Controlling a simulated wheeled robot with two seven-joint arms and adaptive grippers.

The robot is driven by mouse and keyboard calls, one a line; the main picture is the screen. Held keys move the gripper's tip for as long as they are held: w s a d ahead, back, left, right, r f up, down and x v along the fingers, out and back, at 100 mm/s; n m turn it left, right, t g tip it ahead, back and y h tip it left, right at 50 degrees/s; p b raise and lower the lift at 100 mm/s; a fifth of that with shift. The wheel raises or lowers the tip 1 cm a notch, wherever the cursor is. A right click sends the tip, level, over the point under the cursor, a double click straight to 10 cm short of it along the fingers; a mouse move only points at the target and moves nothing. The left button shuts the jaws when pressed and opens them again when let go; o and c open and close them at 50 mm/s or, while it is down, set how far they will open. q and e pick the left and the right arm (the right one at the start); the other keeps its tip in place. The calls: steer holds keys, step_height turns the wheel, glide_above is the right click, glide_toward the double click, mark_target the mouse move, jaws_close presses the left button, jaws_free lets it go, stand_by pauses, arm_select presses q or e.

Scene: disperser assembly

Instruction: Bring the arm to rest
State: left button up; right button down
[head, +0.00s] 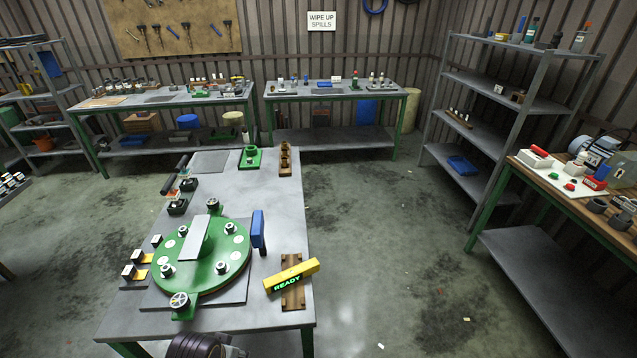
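Neither of my grippers shows in the head view. The grey workbench (285,215) stands in front of me. A green round flanged disc (222,277) lies on a dark plate (240,296) on it, with several silver nuts around its face. A light grey flat bar (193,238) stands out over the disc's middle and hides part of it.
A blue upright block (258,230) stands beside the disc. A green fixture (250,158) and a brown wooden rack (285,160) sit at the bench's far end. A grey shelf unit (500,90) and a side bench (545,205) stand on the right. The floor between is mostly clear.

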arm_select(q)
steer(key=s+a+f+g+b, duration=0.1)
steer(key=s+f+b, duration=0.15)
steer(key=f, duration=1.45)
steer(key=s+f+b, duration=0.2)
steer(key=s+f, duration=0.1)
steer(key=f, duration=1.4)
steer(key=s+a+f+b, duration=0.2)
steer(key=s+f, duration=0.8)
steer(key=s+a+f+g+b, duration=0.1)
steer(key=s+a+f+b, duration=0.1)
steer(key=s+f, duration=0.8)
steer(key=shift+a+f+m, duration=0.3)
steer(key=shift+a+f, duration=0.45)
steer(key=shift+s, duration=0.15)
